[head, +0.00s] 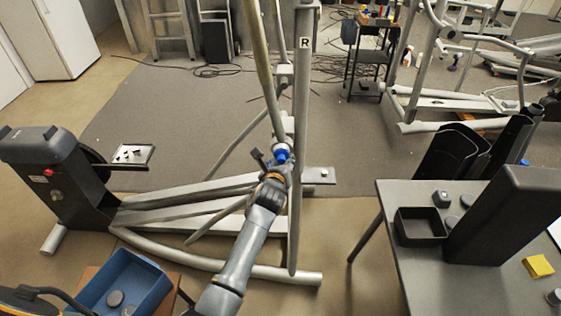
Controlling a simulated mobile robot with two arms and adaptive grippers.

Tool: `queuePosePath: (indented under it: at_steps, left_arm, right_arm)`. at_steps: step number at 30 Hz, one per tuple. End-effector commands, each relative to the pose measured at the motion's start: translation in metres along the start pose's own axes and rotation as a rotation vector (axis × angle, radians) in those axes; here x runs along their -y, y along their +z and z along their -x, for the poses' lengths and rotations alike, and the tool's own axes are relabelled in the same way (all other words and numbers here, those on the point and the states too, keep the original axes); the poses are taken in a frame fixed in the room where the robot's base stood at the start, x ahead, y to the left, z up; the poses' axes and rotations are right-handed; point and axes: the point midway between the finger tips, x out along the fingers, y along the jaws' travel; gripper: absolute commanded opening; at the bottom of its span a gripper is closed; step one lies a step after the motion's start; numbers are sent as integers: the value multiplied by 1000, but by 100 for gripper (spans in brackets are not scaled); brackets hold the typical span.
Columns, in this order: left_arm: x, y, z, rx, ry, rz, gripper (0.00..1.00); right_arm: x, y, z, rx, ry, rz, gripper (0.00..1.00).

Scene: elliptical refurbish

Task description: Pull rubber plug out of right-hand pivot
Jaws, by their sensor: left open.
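The elliptical trainer's grey frame (190,200) stands on the mat in the middle of the head view. An upright bar marked R (304,70) rises on its right-hand side. Beside this bar is a pivot joint (284,128). A small blue part (282,151) shows just below the joint; I cannot tell whether it is the rubber plug. My left gripper (273,162) is open, its fingers up at the blue part. I cannot tell whether they touch it. The gripper and bars hide part of the pivot. My right gripper is not in view.
A grey table (420,270) at the right holds a black tray (420,226), dark panels and a yellow pad (538,266). A blue bin (122,284) stands at the lower left. A small black cart (370,68) and another machine are behind. Cables lie on the floor.

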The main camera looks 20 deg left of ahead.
Motion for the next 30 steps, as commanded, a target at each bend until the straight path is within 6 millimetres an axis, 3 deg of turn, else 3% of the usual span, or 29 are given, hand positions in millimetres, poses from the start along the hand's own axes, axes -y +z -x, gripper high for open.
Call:
queuePosePath:
  at_steps: [8,15,16,18,19,22,30]
  left_arm:
    - [0,0,-1,1,0,0,51]
    - [0,0,-1,0,0,0,2]
    - [0,0,-1,0,0,0,0]
    - [0,0,-1,0,0,1,0]
    - [0,0,-1,0,0,0,19]
    - [0,0,-1,0,0,0,0]
    - [0,0,0,0,0,0,0]
  right_arm:
    - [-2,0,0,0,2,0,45]
    - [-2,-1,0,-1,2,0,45]
    - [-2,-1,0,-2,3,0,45]
    - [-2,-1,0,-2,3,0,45]
    - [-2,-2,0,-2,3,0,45]
    - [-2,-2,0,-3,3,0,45]
    - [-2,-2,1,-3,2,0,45]
